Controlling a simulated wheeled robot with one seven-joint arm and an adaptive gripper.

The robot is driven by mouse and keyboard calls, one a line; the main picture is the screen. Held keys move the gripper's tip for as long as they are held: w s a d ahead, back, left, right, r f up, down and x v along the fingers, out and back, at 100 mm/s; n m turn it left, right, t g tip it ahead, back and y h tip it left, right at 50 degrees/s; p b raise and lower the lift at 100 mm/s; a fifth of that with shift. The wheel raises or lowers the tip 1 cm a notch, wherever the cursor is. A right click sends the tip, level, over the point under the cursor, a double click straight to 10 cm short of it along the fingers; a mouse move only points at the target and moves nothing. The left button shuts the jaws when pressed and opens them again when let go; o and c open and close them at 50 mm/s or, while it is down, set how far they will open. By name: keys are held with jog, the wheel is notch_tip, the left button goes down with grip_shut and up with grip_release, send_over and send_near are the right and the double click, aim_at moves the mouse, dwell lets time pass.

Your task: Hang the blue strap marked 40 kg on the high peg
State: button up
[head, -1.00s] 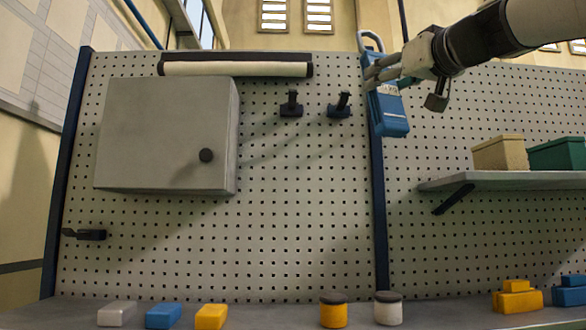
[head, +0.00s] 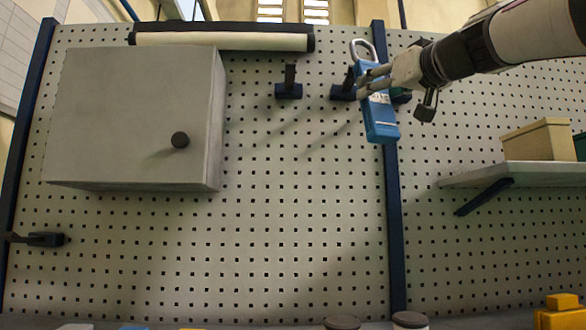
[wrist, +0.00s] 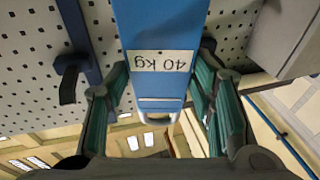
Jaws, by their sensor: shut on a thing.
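The blue strap (head: 379,118) is a flat blue body with a pale loop on top. It hangs upright in my gripper (head: 369,83), before the pegboard. In the wrist view the strap (wrist: 155,22) shows a label reading 40 kg, upside down, between the green-padded fingers of my gripper (wrist: 160,85). Two dark pegs stand high on the board: a left one (head: 288,88) and one just left of the strap (head: 342,91). A dark piece (head: 402,98) shows behind the strap's right side; the wrist view shows a dark peg (wrist: 68,80) beside the strap. Contact with any peg cannot be told.
A grey cabinet (head: 130,120) with a dark knob fills the board's left. A roll (head: 220,41) hangs above it. A low peg (head: 38,239) sits far left. A shelf (head: 520,175) with a tan box (head: 538,139) juts out at right. The board's lower middle is clear.

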jog(key=shift+w+f+p, duration=0.15)
jog(key=shift+w+p, duration=1.1)
jog(key=shift+w, duration=1.1)
jog(key=w+f+p, duration=0.1)
jog(key=w+p, duration=0.3)
jog(key=w, duration=0.4)
jog(key=shift+w+f, duration=0.2)
jog(key=shift+w, duration=0.2)
jog(key=shift+f, duration=0.1)
jog(key=shift+w+f+b, duration=0.1)
jog(key=shift+f+b, duration=0.15)
jog(key=shift+b, duration=0.55)
jog(key=o, duration=1.6)
jog(key=shift+f, duration=0.1)
